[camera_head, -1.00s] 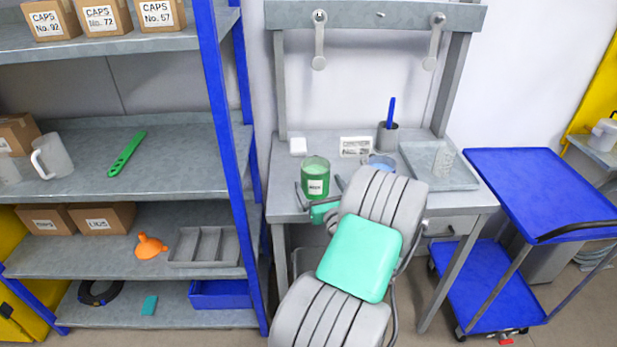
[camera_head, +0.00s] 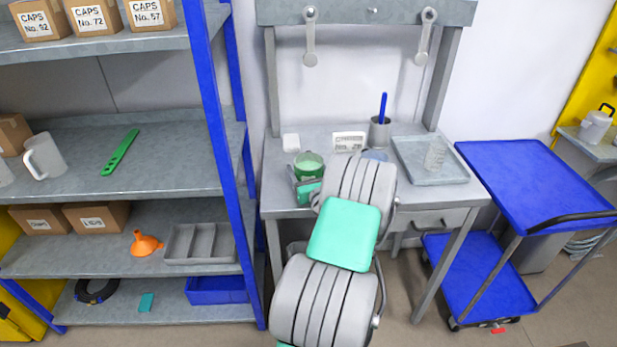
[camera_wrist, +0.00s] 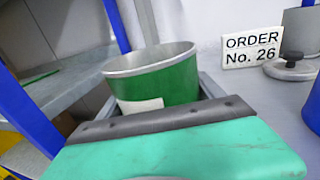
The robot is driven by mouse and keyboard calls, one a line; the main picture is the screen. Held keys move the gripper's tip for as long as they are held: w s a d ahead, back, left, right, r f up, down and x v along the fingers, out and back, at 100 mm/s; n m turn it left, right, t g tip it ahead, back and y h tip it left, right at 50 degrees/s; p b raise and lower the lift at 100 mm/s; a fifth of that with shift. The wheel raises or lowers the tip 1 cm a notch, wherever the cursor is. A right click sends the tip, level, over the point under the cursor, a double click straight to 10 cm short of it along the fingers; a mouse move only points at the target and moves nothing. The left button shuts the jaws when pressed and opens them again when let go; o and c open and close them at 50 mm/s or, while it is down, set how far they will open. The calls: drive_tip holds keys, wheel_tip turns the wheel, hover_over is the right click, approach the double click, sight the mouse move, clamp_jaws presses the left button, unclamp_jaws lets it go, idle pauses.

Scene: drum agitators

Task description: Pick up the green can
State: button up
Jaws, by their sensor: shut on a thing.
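The green can (camera_head: 309,164) stands on the grey workbench near its front left. It is an open-topped can with a pale label, and my arm partly hides it in the head view. In the wrist view the green can (camera_wrist: 160,82) sits upright between my fingers, with its grey rim and part of its label showing. My gripper (camera_head: 305,190) is shut on the can, with a finger along each side. The can's base is hidden behind my gripper's teal body, so I cannot tell whether it touches the bench.
An "ORDER No. 26" sign (camera_wrist: 250,46) stands right of the can, near a grey lidded item (camera_wrist: 292,66). A blue-posted shelf (camera_head: 222,150) rises close on the left. A blue cart (camera_head: 530,185) stands right.

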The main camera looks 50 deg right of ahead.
drive_tip(key=c, duration=1.2)
drive_tip(key=shift+r, duration=0.1)
drive_tip(key=shift+c, duration=0.4)
drive_tip(key=shift+r, duration=0.1)
